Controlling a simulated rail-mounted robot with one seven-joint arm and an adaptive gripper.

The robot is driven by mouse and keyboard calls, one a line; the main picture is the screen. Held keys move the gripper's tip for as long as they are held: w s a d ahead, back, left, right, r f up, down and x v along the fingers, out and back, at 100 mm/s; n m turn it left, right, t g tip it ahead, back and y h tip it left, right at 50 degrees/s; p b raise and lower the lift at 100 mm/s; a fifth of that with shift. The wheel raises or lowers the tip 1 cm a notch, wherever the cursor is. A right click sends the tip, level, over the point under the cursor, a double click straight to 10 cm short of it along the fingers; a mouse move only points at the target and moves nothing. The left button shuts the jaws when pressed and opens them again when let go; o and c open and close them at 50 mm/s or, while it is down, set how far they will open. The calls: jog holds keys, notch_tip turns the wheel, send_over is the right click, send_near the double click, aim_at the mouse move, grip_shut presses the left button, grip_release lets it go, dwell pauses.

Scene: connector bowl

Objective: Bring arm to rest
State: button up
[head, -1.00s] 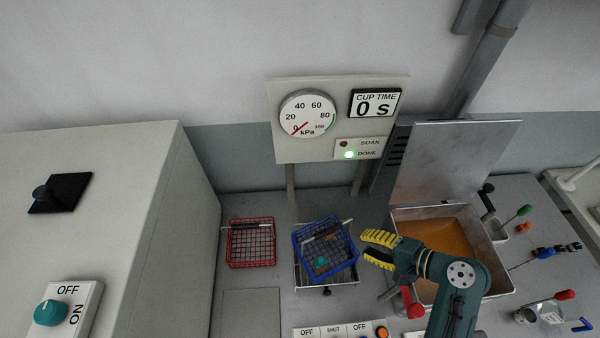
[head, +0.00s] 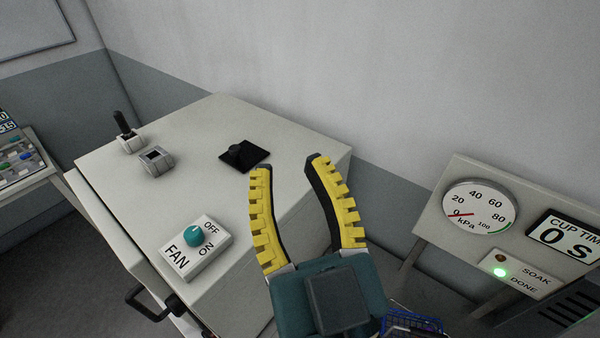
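My gripper (head: 290,170) is in the middle of the head view, raised in front of the white cabinet. Its two yellow, ridged fingers with black inner pads stand apart, pointing up in the picture. Nothing shows between the fingertips, so it is open and empty. The teal gripper body is below the fingers. The rest of my arm is out of view.
The white cabinet (head: 200,130) bears a black knob (head: 244,155) and a fan switch (head: 195,245). A panel (head: 440,235) with a gauge (head: 479,207) at 0 kPa and a green done lamp (head: 500,272) stands right. A blue basket (head: 415,323) shows partly at the bottom edge.

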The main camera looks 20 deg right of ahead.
notch_tip(320, 180, up, 9)
jog(key=p, duration=0.9)
jog(key=shift+r, duration=0.1)
dwell(0.8)
